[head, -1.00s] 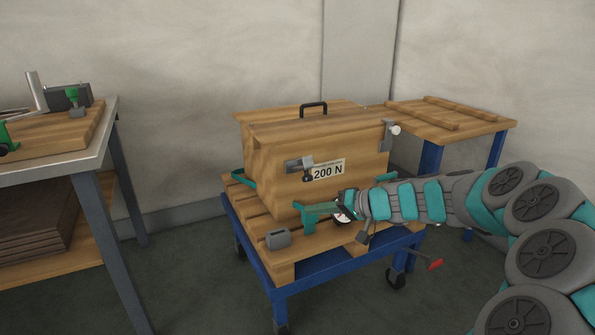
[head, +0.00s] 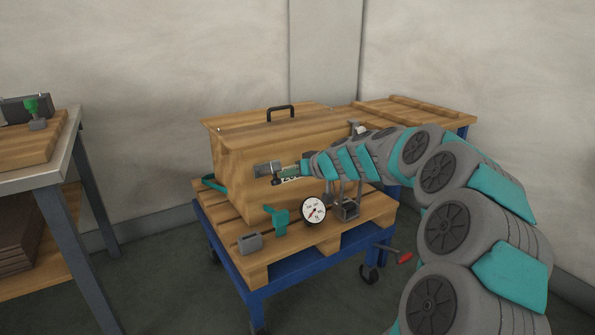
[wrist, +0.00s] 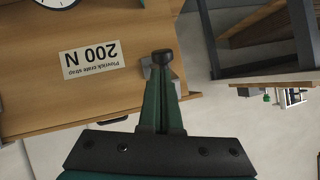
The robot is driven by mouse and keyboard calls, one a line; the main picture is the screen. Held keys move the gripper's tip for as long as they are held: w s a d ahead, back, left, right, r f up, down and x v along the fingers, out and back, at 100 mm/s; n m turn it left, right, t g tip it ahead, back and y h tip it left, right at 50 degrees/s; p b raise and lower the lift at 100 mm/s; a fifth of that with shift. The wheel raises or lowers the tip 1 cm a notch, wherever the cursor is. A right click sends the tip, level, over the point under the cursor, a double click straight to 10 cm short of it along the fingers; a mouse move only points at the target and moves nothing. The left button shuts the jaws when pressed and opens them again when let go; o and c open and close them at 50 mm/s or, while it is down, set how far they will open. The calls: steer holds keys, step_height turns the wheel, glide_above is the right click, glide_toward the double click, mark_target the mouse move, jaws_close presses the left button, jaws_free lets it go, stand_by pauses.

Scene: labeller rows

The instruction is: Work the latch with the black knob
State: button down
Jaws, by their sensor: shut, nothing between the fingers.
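The wooden crate (head: 240,170) has a grey metal latch (head: 266,168) on its front, left of the "200 N" label. The latch's black knob (head: 276,182) hangs at its lower edge. My gripper (head: 300,168) is at the crate front just right of the latch and partly covers the label. In the wrist view the shut fingers (wrist: 160,85) point at the black knob (wrist: 163,56), which shows right at their tips. I cannot tell whether they touch it. Part of the latch (wrist: 147,69) is hidden behind the fingers.
A second latch with a white knob (head: 360,129) is at the crate's right corner, near my arm. The pallet holds a teal tool (head: 279,218), a dial gauge (head: 313,211) and a grey block (head: 250,243). A red-handled lever (head: 404,257) sticks out at right. A workbench (head: 70,150) stands left.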

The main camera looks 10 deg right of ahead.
steer(key=shift+w+a+f, duration=0.25)
steer(key=shift+w+a, duration=0.05)
steer(key=shift+w, duration=0.1)
step_height(320, 180, down, 2)
steer(key=b, duration=0.6)
steer(key=shift+s+a+t, duration=0.1)
steer(key=shift+a+t, duration=0.05)
steer(key=shift+t, duration=0.15)
steer(key=shift+r+y, duration=0.2)
steer(key=shift+y, duration=0.1)
